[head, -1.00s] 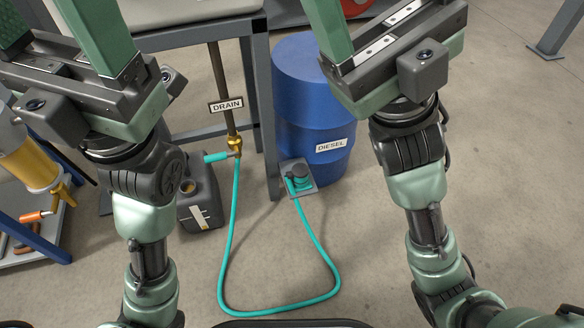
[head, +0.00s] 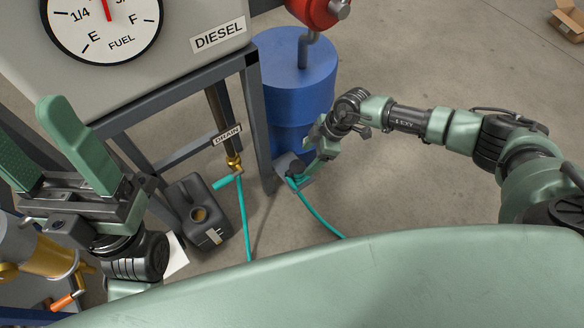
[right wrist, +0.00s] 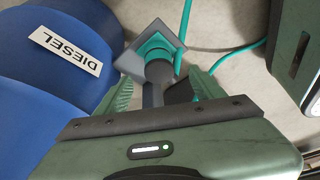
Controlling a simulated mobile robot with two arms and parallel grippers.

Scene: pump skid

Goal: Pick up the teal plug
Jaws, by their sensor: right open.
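The teal plug (right wrist: 160,50) sits at a grey square plate beside the blue drum, with a dark round part at its near end. In the right wrist view it is just beyond and between the fingertips of my right gripper (right wrist: 160,88), which is open and empty. I cannot tell whether either finger touches it. In the head view my right gripper (head: 308,160) reaches down to the plug and partly hides it. My left gripper (head: 50,150) is open and empty at the left, far from the plug.
The blue diesel drum (head: 295,85) stands close to the right gripper, beside the grey tank frame (head: 257,120). A teal hose (head: 244,220) trails on the floor near the drain valve (head: 234,163). A black jerrycan (head: 188,205) stands left of it. Floor right of the drum is open.

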